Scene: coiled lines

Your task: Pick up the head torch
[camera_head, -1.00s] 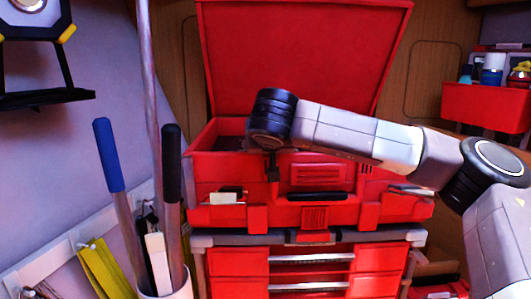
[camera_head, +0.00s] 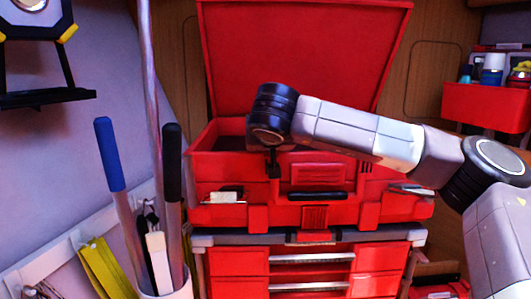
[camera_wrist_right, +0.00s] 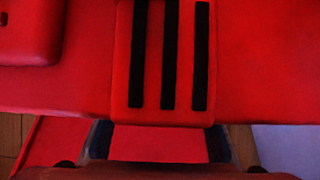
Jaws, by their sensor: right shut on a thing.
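I cannot make out the head torch in either view. My right arm comes in from the right in the head view, its black wrist in front of the open red toolbox (camera_head: 225,172). My right gripper (camera_head: 273,167) shows as a small dark shape hanging below the wrist, against the toolbox front. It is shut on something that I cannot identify. The right wrist view shows a red panel with three black strips (camera_wrist_right: 170,55) and dark, blurred shapes along the bottom edge. My left gripper is not in view.
The toolbox lid (camera_head: 300,50) stands open. A red drawer cabinet (camera_head: 238,262) is below. Long-handled tools stand in a white holder (camera_head: 172,291) at left. A red bin (camera_head: 485,105) with containers is at right. A dark wall bracket (camera_head: 45,98) is at upper left.

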